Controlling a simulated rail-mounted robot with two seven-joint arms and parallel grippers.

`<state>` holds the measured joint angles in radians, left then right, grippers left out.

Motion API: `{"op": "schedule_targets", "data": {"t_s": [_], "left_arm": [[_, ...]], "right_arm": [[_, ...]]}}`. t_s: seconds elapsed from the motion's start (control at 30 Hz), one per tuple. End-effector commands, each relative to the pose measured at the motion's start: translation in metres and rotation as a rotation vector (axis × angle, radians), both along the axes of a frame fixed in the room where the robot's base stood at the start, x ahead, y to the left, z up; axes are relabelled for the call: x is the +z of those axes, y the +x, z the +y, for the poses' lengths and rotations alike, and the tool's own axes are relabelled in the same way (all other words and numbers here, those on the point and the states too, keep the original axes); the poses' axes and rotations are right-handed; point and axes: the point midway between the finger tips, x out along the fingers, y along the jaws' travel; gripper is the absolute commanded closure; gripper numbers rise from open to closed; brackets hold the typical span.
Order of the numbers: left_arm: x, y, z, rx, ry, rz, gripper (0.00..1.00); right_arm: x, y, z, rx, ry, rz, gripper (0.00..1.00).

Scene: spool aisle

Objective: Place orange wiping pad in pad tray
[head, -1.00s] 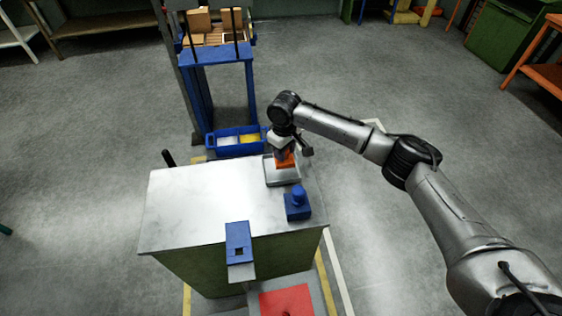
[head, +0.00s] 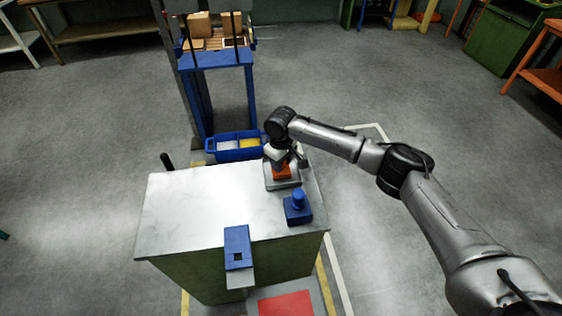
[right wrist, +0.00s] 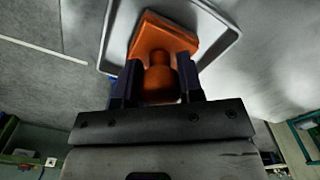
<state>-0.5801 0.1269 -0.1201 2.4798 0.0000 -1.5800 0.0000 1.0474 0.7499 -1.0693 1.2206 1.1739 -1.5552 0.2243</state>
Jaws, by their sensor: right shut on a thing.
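The orange wiping pad (right wrist: 158,45) has a square base and a rounded knob. My right gripper (right wrist: 155,88) is shut on the knob, with one dark finger on each side. In the head view the pad (head: 282,173) is under the right gripper (head: 281,160), within the outline of the grey pad tray (head: 283,185). The tray's pale rim also shows around the pad in the right wrist view (right wrist: 222,52). I cannot tell whether the pad touches the tray floor. My left gripper is not in view.
The tray is at the right back of a pale-topped cabinet (head: 195,205). A blue knobbed block (head: 298,210) stands just in front of it, and a blue fixture (head: 237,247) is at the front edge. A blue bin (head: 236,155) is behind. The left of the top is clear.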

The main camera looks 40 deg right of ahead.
Motion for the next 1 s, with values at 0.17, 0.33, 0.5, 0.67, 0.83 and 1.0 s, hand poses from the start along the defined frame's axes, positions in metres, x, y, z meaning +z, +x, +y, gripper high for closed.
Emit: {"op": "schedule_targets", "data": {"t_s": [0.17,0.33,0.5,0.67,0.83,1.0], "left_arm": [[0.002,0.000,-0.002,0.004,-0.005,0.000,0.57],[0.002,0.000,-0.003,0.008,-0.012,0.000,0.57],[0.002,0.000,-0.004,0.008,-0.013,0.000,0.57],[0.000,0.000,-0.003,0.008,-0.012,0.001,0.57],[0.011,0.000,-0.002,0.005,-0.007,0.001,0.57],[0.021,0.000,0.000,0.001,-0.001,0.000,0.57]], "right_arm": [[-0.002,0.000,0.000,0.001,0.000,0.000,0.55],[-0.002,0.000,0.000,0.000,0.000,0.000,0.40],[-0.002,0.000,0.000,0.000,0.000,0.001,0.40],[0.004,0.000,0.000,0.000,0.000,-0.001,0.40],[0.032,0.000,0.000,0.000,0.001,-0.002,0.40],[0.065,0.000,0.000,0.001,0.000,-0.002,0.40]]}}
